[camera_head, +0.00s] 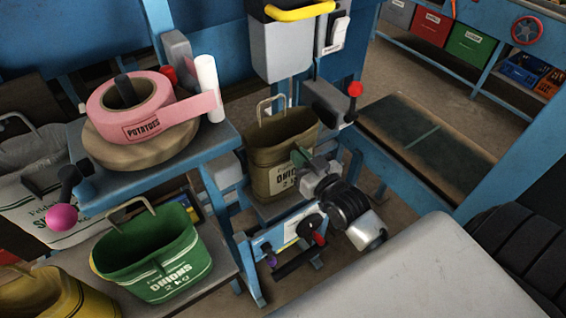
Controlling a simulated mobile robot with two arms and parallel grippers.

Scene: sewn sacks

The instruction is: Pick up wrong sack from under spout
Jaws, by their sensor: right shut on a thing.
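A brown sack (268,158) marked "ONIONS" stands upright and open under the grey spout box (281,50), with its wire handle raised. My right gripper (306,166) is at the sack's front right side, shut on its wall near the label. The gripper hides part of the label and that side of the sack. The sack seems to rest on a small support, whose contact I cannot see fully. My left gripper is not in view.
A green onion sack (160,262) stands on the lower left shelf, near a yellow sack (42,296) and a white sack (60,205). A pink "POTATOES" label roll (135,103) sits above. A red-knobbed lever (355,90) stands close right of the brown sack.

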